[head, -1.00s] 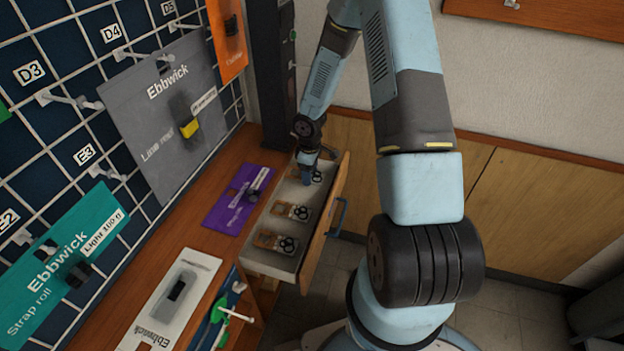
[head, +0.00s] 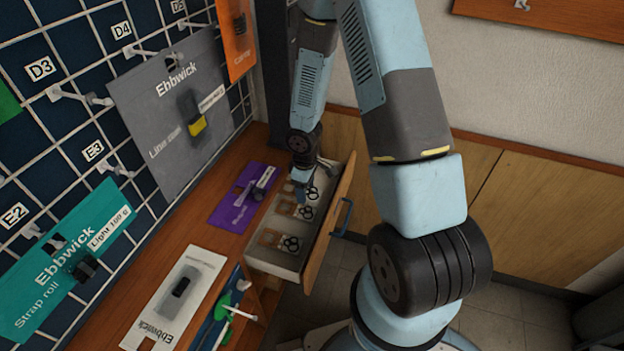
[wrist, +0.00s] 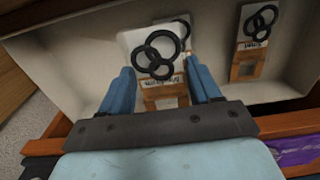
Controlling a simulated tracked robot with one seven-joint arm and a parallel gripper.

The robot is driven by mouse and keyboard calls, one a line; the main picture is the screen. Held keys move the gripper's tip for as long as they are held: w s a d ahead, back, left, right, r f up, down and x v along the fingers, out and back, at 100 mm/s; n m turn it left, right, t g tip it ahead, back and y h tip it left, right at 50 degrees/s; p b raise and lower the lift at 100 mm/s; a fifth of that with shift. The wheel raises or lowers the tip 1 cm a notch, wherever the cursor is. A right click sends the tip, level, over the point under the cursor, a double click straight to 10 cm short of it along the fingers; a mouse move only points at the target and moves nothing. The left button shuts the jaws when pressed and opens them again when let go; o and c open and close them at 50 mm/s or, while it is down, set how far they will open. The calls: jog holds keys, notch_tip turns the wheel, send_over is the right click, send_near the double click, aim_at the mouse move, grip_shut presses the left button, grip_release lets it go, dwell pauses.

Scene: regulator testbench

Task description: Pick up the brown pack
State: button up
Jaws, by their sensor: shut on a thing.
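A brown pack (wrist: 163,88) with black rings on a pale card is between the blue fingers of my gripper (wrist: 163,84) in the wrist view. The gripper is shut on it. The held pack looks larger than the others and overlaps one behind it, so it seems raised. In the head view my gripper (head: 301,190) is over the open drawer (head: 283,264), and the held pack is hard to make out. Another similar pack (wrist: 251,42) lies to the right in the wrist view, and a partly hidden one (wrist: 184,22) lies behind the held pack.
The drawer's wooden front (head: 328,225) and blue handle (head: 342,216) stand at its right. A purple card (head: 240,205) and a white card (head: 180,295) lie on the bench left of the drawer. A pegboard with hanging cards rises at the left.

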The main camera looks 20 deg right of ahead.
jog(key=s+a, duration=0.5)
jog(key=s, duration=0.3)
jog(key=shift+a, duration=0.4)
jog(key=shift+w, duration=0.1)
dwell(0.9)
